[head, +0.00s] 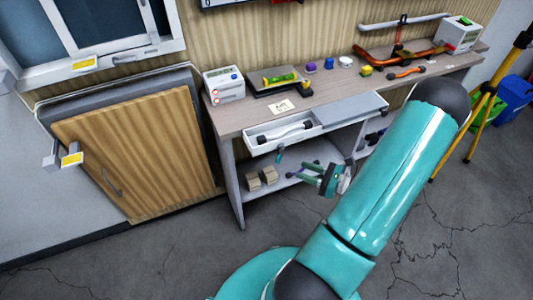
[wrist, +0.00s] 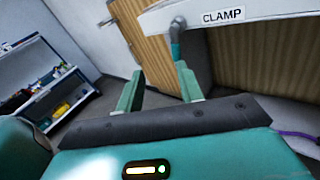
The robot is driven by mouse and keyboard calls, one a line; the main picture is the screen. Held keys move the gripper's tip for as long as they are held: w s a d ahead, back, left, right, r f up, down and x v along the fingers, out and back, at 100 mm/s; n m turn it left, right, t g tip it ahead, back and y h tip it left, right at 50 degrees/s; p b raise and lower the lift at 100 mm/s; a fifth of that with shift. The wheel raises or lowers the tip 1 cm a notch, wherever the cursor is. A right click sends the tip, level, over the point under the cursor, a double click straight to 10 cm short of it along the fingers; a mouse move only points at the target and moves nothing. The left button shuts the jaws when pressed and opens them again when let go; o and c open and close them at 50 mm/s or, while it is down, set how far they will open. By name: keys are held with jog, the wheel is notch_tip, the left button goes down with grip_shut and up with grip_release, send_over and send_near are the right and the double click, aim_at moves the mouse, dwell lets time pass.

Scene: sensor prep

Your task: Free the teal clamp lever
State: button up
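The teal clamp lever (head: 280,153) hangs below the front of the drawer (head: 283,143) in the head view. In the wrist view, the lever (wrist: 176,38) points down beside the white "CLAMP" label (wrist: 222,16). My gripper (head: 306,171) is to the right of the lever in the head view. In the wrist view, my gripper (wrist: 160,70) has its two teal fingers apart with nothing between them. The lever's lower end appears close to the right fingertip; I cannot tell whether they touch.
Blocks (head: 262,178) sit on the lower shelf. A wooden cabinet door (head: 135,150) is at left, a yellow tripod (head: 487,95) at right. The cracked floor in front is clear.

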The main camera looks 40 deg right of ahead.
aim_at(280, 154)
jog(key=w+a+f+m+t+h, duration=0.1)
jog(key=w+a+f+m, duration=0.1)
jog(key=w, duration=1)
jog(key=shift+w+a+h, duration=0.3)
jog(key=shift+a, duration=0.15)
jog(key=shift+c, duration=0.3)
grip_shut()
